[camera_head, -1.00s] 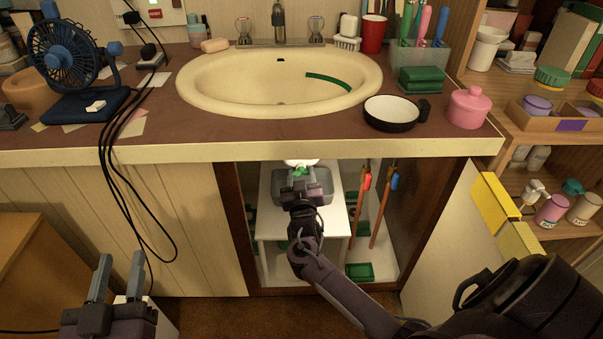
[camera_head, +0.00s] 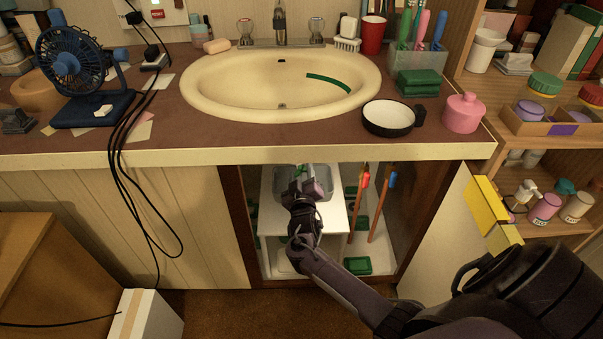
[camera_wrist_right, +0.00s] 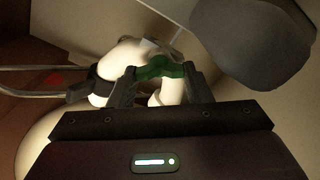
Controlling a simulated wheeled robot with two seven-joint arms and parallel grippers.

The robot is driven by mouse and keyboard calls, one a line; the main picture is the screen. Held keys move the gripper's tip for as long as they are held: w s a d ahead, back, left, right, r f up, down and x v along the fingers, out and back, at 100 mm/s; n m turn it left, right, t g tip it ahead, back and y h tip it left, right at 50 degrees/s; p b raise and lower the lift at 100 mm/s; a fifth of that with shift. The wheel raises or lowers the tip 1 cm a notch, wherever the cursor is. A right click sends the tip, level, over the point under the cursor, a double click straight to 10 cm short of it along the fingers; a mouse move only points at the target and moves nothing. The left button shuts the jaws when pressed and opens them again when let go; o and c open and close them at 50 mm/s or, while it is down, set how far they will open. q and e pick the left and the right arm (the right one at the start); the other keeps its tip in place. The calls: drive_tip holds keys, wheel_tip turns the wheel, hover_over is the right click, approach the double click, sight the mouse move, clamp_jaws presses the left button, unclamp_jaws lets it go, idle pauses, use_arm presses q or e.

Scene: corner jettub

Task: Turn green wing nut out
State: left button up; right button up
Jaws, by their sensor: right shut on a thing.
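The green wing nut (camera_wrist_right: 160,69) shows in the right wrist view, in front of white pipework (camera_wrist_right: 128,58). My right gripper (camera_wrist_right: 160,85) has a finger on either side of the wing nut and is shut on it. In the head view my right arm reaches into the open cabinet under the sink, and the right gripper (camera_head: 308,182) is over a grey tub. The wing nut is hidden there by the gripper and the counter edge. My left gripper is out of the head view.
The grey tub (camera_head: 325,186) stands on a white shelf (camera_head: 335,215) in the cabinet. Two orange-handled tools (camera_head: 359,210) stand to its right. An open door with yellow pieces (camera_head: 490,200) is at right. In the wrist view a dark grey rounded body (camera_wrist_right: 252,40) is close by.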

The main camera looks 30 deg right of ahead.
idle(0.5)
drive_tip(key=o, duration=1)
drive_tip(key=shift+a, duration=0.1)
drive_tip(key=shift+s+a, duration=0.2)
drive_tip(key=shift+s, duration=0.2)
drive_tip(key=p+v, duration=0.2)
drive_tip(key=v, duration=0.4)
drive_tip(key=shift+s+a, duration=0.2)
drive_tip(key=shift+s, duration=0.1)
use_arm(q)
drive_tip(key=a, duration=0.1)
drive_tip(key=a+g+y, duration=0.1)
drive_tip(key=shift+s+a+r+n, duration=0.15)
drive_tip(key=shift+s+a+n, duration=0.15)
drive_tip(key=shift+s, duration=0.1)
